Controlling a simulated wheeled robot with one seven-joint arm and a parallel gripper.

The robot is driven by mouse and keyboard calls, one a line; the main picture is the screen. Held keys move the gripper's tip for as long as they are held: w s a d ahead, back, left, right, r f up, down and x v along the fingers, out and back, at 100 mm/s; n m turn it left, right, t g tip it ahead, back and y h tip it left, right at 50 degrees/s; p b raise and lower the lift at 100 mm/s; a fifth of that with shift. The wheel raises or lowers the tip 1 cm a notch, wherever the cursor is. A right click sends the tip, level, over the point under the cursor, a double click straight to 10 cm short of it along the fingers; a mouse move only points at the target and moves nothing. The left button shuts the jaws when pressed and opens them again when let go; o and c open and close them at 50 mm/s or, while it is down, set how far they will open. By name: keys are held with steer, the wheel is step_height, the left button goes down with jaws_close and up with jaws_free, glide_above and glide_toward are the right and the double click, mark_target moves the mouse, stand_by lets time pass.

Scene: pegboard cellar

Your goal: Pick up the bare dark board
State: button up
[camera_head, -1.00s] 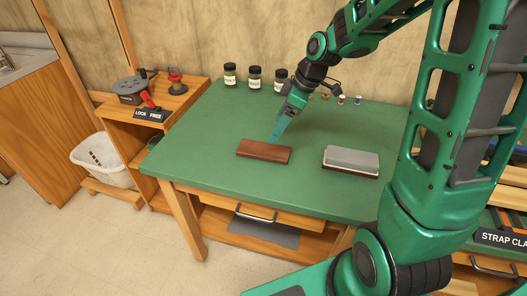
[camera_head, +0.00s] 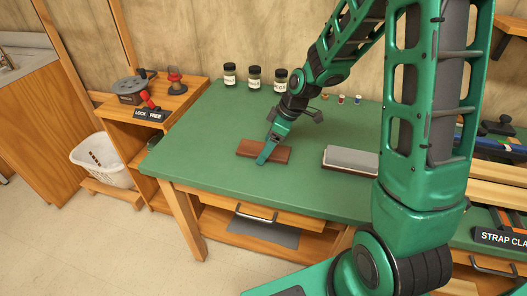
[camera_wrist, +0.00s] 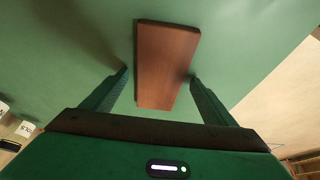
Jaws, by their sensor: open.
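The bare dark board (camera_head: 250,149) is a reddish-brown wooden block lying flat on the green tabletop (camera_head: 215,120). In the wrist view the board (camera_wrist: 166,62) stretches away from me, its near end between the two fingers. My gripper (camera_head: 262,161) is over the board's right half in the head view, and its finger hides part of the board. In the wrist view my gripper (camera_wrist: 158,78) is open, with one finger on each side of the board and a gap on both sides. I cannot tell how high the fingertips are above the table.
A grey whetstone on a brown base (camera_head: 350,161) lies to the right of the board. Several dark jars (camera_head: 254,77) and small spools (camera_head: 342,99) stand at the back. A wooden stand with a "LOCK FREE" sign (camera_head: 151,115) is at left. The tabletop left of the board is clear.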

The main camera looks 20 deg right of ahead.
steer(key=c, duration=1.2)
steer(key=shift+r, duration=0.15)
